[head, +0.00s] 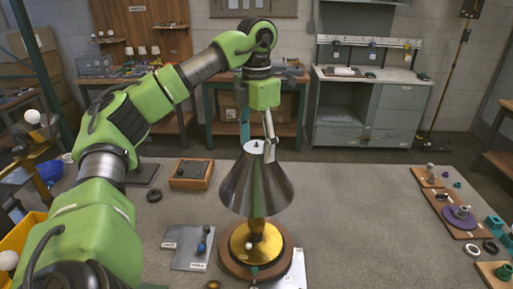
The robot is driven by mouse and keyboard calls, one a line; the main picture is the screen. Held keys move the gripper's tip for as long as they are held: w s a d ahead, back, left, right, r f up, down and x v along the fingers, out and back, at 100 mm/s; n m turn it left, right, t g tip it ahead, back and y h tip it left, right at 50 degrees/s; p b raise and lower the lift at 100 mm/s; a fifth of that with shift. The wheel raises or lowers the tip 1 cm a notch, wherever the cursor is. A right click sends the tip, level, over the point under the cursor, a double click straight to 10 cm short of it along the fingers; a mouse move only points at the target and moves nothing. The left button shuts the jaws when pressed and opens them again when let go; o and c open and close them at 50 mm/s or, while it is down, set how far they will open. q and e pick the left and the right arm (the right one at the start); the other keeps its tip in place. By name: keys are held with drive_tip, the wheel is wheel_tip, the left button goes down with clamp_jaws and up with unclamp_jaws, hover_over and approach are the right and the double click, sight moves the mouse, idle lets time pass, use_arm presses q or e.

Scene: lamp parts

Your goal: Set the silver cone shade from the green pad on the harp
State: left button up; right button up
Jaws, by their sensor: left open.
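The silver cone shade (247,190) is upright over a lamp with a round brass base (254,242) on a wooden disc. I cannot tell if the fingers touch the shade. I cannot make out the green pad. My right gripper is not in view.
Boards with rings and small parts (460,217) line the right side. The table between lamp and boards is clear.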

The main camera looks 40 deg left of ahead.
use_arm(q)
wheel_tip(320, 180, up, 12)
idle(0.8)
